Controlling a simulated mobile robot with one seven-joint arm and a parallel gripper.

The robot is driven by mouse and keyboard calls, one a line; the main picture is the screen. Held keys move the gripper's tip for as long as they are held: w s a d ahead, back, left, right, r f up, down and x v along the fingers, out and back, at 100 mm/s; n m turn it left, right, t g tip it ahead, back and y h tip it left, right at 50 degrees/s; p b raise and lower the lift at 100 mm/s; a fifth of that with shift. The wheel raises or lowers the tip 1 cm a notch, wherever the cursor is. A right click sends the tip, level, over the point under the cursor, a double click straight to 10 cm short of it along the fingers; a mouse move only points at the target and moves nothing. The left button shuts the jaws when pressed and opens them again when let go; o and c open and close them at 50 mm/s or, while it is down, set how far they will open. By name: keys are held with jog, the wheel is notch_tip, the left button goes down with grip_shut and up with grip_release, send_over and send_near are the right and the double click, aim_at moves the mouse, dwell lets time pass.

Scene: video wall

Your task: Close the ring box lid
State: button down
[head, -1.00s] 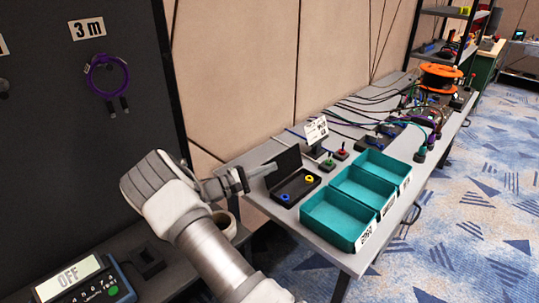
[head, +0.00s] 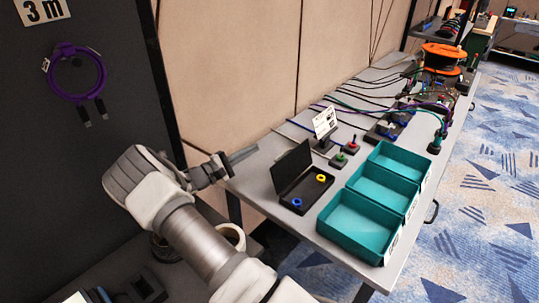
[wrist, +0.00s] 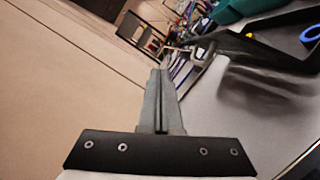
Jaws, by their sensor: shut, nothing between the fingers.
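The ring box (head: 308,189) is a black tray on the grey table, with its lid (head: 291,167) standing open, raised along the back left side. A blue ring (head: 297,202) and a yellow ring (head: 321,178) are inside. My gripper (head: 254,150) is shut and empty, left of the lid and apart from it, near the table's left edge. In the wrist view my shut fingers (wrist: 160,75) point towards the back wall side. There the dark box and lid (wrist: 240,46) lie to the right of the fingertips, with the blue ring (wrist: 310,33) at the edge.
Teal bins (head: 362,225) stand right of the box. A small sign on a stand (head: 325,123) and small parts with red and green tops (head: 351,146) are behind it. Cables run along the table (head: 330,88). The beige wall is close behind my gripper.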

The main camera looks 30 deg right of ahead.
aim_at(288, 164)
jog(key=f+b, duration=0.3)
jog(key=f, duration=0.2)
jog(key=s+f+b, duration=0.1)
jog(key=f+b, duration=0.1)
jog(key=shift+f+b, duration=0.3)
jog(key=d, duration=0.3)
jog(key=d+r+b, duration=0.1)
jog(key=d, duration=0.2)
jog(key=w+d, duration=0.1)
jog(key=d, duration=0.3)
jog(key=shift+w+r, duration=0.1)
jog(key=shift+r, duration=0.1)
jog(key=shift+r+b, duration=0.1)
jog(key=shift+b, duration=0.2)
jog(key=shift+s+r+m, duration=0.15)
jog(key=shift+s+m, duration=0.05)
jog(key=shift+m, duration=0.3)
